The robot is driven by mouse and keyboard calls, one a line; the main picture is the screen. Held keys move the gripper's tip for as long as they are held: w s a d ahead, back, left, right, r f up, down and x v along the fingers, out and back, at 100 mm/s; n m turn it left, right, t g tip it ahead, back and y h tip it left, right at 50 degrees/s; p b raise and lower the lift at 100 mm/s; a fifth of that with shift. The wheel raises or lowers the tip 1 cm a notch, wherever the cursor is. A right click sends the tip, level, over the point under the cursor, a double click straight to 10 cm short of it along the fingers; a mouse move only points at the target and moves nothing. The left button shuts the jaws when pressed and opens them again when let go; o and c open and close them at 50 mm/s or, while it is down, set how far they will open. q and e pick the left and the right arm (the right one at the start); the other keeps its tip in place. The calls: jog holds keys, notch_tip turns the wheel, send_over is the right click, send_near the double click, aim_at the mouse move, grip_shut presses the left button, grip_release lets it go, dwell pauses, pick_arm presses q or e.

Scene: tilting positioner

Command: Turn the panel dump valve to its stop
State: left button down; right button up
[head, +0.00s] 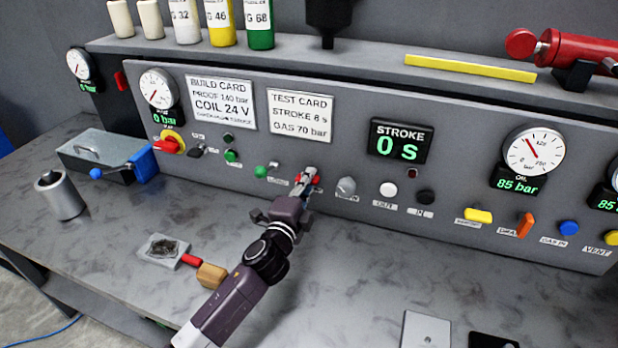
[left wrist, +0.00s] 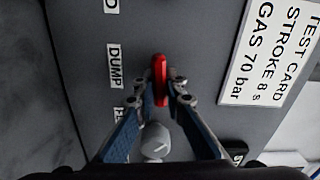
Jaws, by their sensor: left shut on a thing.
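The dump valve's red handle (left wrist: 160,78) stands out from the grey panel in the left wrist view, beside the DUMP label (left wrist: 114,66). My left gripper (head: 305,183) is at the panel's lower middle in the head view. Its two fingertips are shut on the red handle, one on each side. In the head view, the gripper hides most of the handle, with only bits of red (head: 316,181) showing. My right gripper does not show.
A grey knob (head: 346,187) sits just right of the gripper, and a green knob (head: 261,172) to its left. The stroke display (head: 400,141) reads 0 s; the oil gauge (head: 534,152) reads 85 bar.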

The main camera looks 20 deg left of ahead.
pick_arm(q)
jog(key=shift+m, duration=0.6)
jog(key=shift+f, duration=0.1)
jog(key=c, duration=2)
grip_release()
jog(key=shift+s, duration=0.1)
jog(key=s, duration=1.1)
jog(key=shift+s+a, duration=0.2)
jog(key=shift+s, duration=0.2)
